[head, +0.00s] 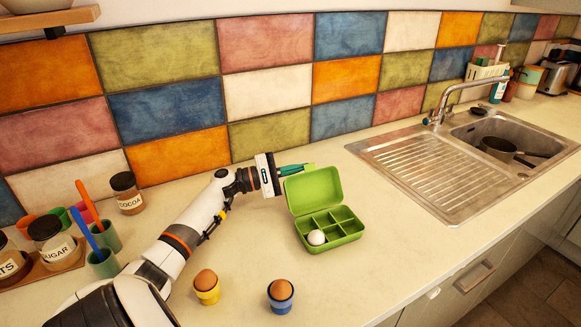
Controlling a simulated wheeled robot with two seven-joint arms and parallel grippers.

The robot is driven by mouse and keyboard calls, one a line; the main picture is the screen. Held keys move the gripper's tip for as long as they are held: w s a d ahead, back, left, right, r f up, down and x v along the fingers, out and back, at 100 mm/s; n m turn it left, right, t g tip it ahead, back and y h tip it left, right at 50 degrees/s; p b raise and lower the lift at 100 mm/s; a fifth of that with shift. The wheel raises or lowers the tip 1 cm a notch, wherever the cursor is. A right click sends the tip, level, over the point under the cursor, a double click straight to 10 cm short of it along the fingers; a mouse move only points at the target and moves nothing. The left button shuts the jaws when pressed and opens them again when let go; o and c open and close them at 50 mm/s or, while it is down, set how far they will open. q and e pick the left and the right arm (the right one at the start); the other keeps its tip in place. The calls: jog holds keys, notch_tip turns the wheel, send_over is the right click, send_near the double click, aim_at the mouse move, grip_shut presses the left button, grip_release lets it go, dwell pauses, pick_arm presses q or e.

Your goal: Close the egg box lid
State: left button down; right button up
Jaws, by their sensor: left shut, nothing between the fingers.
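The green egg box (349,239) sits on the counter in the middle of the head view. Its lid (313,191) stands open, raised at the back. One white egg (316,237) sits in the front left compartment; the other compartments that show look empty. My left gripper (304,169) is shut and empty, its green fingertips at the top edge of the lid, on its back left side. I cannot tell whether they touch the lid. My right gripper is not in view.
Two brown eggs stand in a yellow cup (208,296) and a blue cup (280,305) in front. A cocoa jar (127,193), other jars and cups stand left. A sink (470,155) is at the right. The counter between box and sink is clear.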

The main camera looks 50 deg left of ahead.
aim_at(302, 197)
pick_arm(q)
jog(key=shift+s+d+r+m, duration=0.1)
jog(key=shift+d+r+m, duration=0.15)
jog(key=shift+m, duration=0.05)
jog(key=d+r+p, duration=0.1)
jog(key=s+d+r+m, duration=0.1)
jog(key=d, duration=0.1)
jog(key=shift+r+p, duration=0.2)
jog(key=shift+p, duration=0.2)
jog(key=shift+s+d, duration=0.15)
jog(key=shift+f, duration=0.1)
jog(key=shift+s+a, duration=0.15)
jog(key=shift+a, duration=0.05)
jog(key=r+b+v, duration=0.1)
jog(key=v, duration=0.6)
jog(key=shift+f, duration=0.45)
